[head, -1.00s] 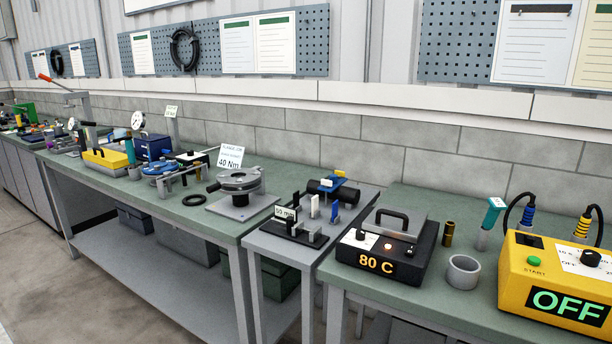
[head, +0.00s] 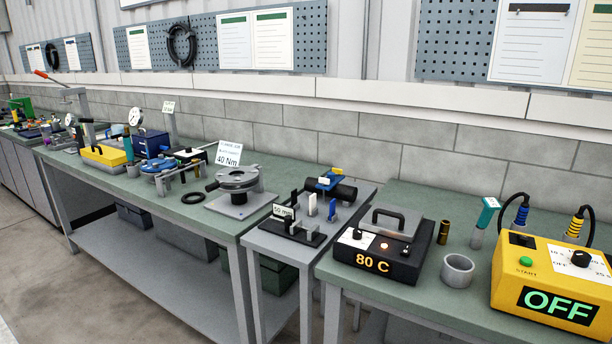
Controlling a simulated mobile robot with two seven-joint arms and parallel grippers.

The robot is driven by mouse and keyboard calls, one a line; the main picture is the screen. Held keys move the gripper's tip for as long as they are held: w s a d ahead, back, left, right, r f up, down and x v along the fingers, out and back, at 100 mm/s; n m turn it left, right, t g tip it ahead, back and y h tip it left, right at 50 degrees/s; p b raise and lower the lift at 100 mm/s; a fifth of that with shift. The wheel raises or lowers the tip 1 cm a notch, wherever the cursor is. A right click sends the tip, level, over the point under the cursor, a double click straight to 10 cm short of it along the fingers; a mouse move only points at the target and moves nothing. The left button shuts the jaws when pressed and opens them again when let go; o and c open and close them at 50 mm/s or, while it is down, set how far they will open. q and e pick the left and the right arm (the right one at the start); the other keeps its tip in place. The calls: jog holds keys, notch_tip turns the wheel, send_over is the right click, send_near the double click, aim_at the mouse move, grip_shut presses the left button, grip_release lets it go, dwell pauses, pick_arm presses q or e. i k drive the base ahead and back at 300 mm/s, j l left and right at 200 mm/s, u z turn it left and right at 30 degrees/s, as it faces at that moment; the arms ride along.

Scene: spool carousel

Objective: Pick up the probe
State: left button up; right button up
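Neither of my grippers is in view. No single item is plainly marked as the probe. On the right bench, a teal-headed tool (head: 487,214) stands upright in a grey holder. Behind the yellow box (head: 508,276) stand two cabled pieces, one with a blue grip (head: 521,214) and one with a yellow grip (head: 575,226), each with a black cable looping from its top. The yellow box reads OFF on its display and has a green START button and a black knob. The lower ends of the cabled pieces are hidden by the box.
A black heater box (head: 400,268) reading 80 C and a grey open cup (head: 457,271) stand on the right bench (head: 420,303). A brass cylinder (head: 444,232) stands behind. Left are a lower bench with fixtures and a bench with a 40 Nm flange stand (head: 238,194).

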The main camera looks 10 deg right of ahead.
aim_at(491, 205)
jog(key=l+z, duration=0.1)
jog(key=z, duration=1.25)
